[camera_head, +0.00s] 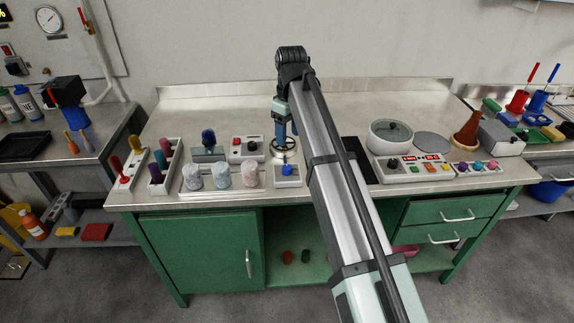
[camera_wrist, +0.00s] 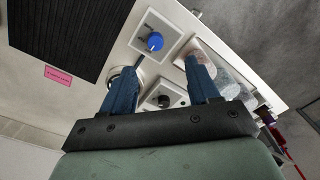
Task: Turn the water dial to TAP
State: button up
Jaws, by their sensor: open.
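A blue dial (camera_head: 287,169) sits on a small white plate near the front edge of the steel bench. In the wrist view the blue dial (camera_wrist: 155,41) shows just beyond the fingertips, with small dark lettering on its plate that I cannot read. My gripper (camera_head: 281,137) points down above the bench, behind the dial in the head view. In the wrist view my gripper (camera_wrist: 163,61) has its two blue fingers apart with nothing held between them. The fingers look apart from the dial.
A white box with red and dark knobs (camera_head: 248,149) and a round metal fitting (camera_head: 284,147) are close by. Several pale lumpy samples (camera_head: 222,175) stand left of the dial. A dark mat (camera_head: 357,160) and a digital control panel (camera_head: 412,167) are to the right.

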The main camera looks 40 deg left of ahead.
aim_at(287, 167)
jog(key=f, duration=0.4)
jog(key=a+f, duration=0.1)
jog(key=f, duration=0.8)
jog(key=shift+w+a+f, duration=0.2)
jog(key=shift+w+f, duration=0.2)
jog(key=c, duration=1)
jog(key=shift+c, duration=0.2)
jog(key=shift+m, duration=0.4)
jog(key=m, duration=0.5)
jog(key=shift+m, duration=0.3)
jog(key=m, duration=0.5)
jog(key=shift+m, duration=0.4)
